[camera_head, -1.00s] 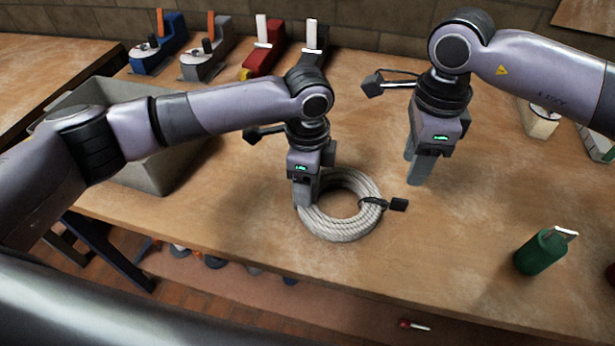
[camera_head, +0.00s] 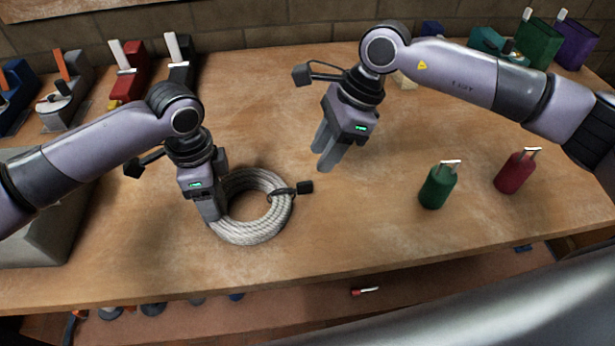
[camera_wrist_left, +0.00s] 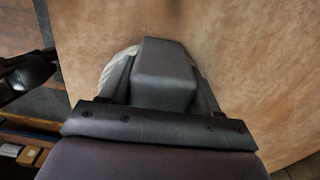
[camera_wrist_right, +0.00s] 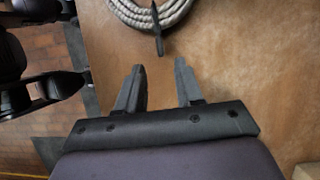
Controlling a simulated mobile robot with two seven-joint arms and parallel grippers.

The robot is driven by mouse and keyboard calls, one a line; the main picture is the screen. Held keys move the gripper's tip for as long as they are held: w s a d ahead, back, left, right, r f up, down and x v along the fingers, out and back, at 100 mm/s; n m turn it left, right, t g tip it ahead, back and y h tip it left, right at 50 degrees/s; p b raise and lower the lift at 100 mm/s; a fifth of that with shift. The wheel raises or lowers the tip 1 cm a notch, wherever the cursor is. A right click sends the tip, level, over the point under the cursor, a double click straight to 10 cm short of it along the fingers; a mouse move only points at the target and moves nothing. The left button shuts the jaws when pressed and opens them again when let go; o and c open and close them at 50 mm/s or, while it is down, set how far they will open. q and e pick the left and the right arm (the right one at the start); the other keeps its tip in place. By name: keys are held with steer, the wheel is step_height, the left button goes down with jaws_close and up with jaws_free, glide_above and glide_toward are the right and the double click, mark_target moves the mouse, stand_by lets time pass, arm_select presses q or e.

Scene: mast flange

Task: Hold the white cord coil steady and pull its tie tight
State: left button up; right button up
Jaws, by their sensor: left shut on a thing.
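The white cord coil (camera_head: 252,233) lies flat on the wooden bench in the head view. Its dark tie (camera_head: 283,192) wraps the coil's right side and ends in a black tab (camera_head: 305,187) that sticks out to the right. My left gripper (camera_head: 212,214) is shut on the coil's left side; its body hides that part of the coil. In the left wrist view only slivers of the coil (camera_wrist_left: 112,68) show behind the fingers. My right gripper (camera_head: 324,162) is open and empty, above the bench and apart from the tab. The right wrist view shows the coil (camera_wrist_right: 178,12) and tie (camera_wrist_right: 157,30) beyond its parted fingers.
A green bottle-like container (camera_head: 437,188) and a red one (camera_head: 514,172) stand to the right. Several coloured tools stand along the back left, and a grey bin (camera_head: 40,235) is at the left. The bench in front of the coil is clear.

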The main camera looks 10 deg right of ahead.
mark_target(307, 182)
steer(key=x, duration=0.8)
steer(key=shift+c, duration=0.3)
jaws_close()
